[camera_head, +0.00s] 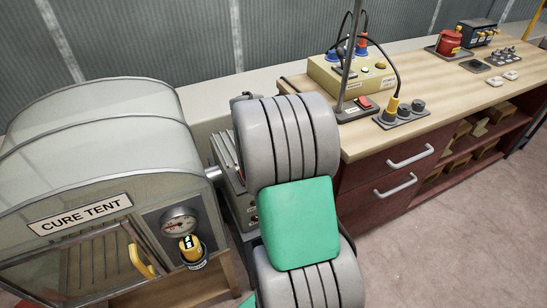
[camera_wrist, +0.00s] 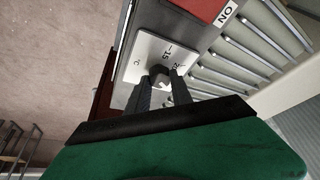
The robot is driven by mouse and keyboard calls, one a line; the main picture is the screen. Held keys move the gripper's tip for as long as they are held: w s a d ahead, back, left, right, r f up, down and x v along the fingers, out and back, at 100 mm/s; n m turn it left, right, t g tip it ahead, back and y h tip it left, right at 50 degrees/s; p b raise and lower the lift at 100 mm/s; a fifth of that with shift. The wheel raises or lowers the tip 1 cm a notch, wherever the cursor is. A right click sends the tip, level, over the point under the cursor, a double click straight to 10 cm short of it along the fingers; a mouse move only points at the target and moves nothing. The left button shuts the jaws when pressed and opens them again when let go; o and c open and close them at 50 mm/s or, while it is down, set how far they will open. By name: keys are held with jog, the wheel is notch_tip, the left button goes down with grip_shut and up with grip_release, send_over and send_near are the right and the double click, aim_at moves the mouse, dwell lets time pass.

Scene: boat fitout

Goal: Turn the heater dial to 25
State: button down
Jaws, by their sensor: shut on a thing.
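The heater dial (camera_wrist: 160,72) is a small dark knob on a white plate (camera_wrist: 147,52) in the wrist view. My gripper (camera_wrist: 162,82) has a dark finger on each side of it and is shut on it. Printed numbers show upside down around the dial. One looks like 15; another, by the right finger, is partly hidden, so I cannot read it surely. Where the dial points is not clear. The heater (camera_wrist: 235,58) is a grey finned box. In the head view the heater (camera_head: 226,157) is mostly behind my arm, and the dial and fingertips are hidden.
The cure tent (camera_head: 150,165) stands close at the left, with a gauge and a black-and-yellow knob (camera_head: 190,247). A wooden bench (camera_head: 350,150) with drawers and several devices is at the right. A red part (camera_wrist: 200,8) labelled ON is near the dial. Floor is clear at lower right.

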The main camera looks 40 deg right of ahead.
jog(key=shift+a+f, duration=0.1)
jog(key=c, duration=1.1)
grip_release()
jog(key=v, duration=0.8)
